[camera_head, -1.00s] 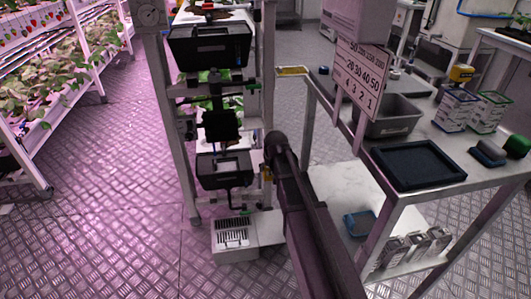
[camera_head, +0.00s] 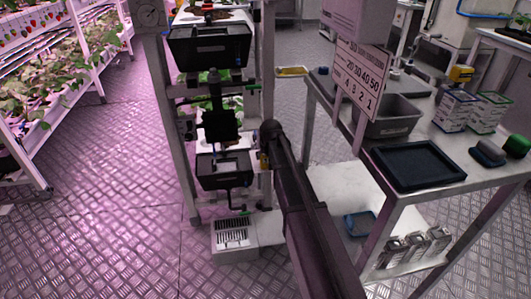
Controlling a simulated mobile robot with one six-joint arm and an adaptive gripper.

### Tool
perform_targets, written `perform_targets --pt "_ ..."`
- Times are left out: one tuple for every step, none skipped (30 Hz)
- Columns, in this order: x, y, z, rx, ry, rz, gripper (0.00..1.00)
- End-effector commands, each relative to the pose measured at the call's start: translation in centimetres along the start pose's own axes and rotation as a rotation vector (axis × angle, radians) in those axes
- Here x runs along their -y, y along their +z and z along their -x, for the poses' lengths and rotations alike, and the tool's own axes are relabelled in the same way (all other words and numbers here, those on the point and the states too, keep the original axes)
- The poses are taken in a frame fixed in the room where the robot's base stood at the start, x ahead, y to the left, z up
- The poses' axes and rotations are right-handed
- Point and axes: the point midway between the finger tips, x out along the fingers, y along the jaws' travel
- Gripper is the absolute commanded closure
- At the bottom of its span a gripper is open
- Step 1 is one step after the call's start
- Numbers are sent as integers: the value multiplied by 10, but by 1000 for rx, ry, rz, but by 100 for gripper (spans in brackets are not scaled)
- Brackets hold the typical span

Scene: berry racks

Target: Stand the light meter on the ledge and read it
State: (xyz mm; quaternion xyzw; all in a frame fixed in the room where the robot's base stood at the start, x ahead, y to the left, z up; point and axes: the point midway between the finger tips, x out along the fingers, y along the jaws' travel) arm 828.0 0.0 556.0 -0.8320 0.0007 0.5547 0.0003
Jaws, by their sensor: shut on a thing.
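My arm reaches up from the bottom of the head view to a dark joint. My gripper (camera_head: 219,128) is a small dark shape in front of the middle level of the rack, between the upper and lower black trays. It is shut on the light meter, but the meter's outline and face do not stand out against the dark gripper, so I cannot tell its tilt. A pale surface shows just below and behind the gripper; I cannot tell if this is the ledge or if the meter touches it.
The rack holds an upper black tray (camera_head: 208,46) and a lower black tray (camera_head: 223,181). A vented white box (camera_head: 234,239) stands at its foot. At right, a bench carries a dark tray (camera_head: 417,165), a grey bin (camera_head: 392,123) and cartons. A hanging number sign (camera_head: 359,80) stands close to my arm.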

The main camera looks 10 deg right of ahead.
Motion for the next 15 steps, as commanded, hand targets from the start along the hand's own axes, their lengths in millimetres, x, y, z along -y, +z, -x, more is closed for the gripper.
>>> perform_targets --pt "0 -10 -4 0 0 0 73" --pt "0 -14 -6 0 0 0 73" --pt "0 -19 -8 0 0 0 73" --pt "0 -23 -10 0 0 0 73" --pt "0 -27 -11 0 0 0 73" --pt "0 -31 -13 0 0 0 73" --pt "0 -34 -14 0 0 0 73" --pt "0 -31 -16 0 0 0 73" --pt "0 -28 -18 0 0 0 73" --pt "0 -27 -19 0 0 1 73" --pt "0 -27 -19 0 0 1 73" --pt "0 -27 -19 0 0 1 73" --pt "0 -27 -19 0 0 1 73" --pt "1 -27 -18 0 0 1 73" --pt "1 -27 -18 0 0 1 73"
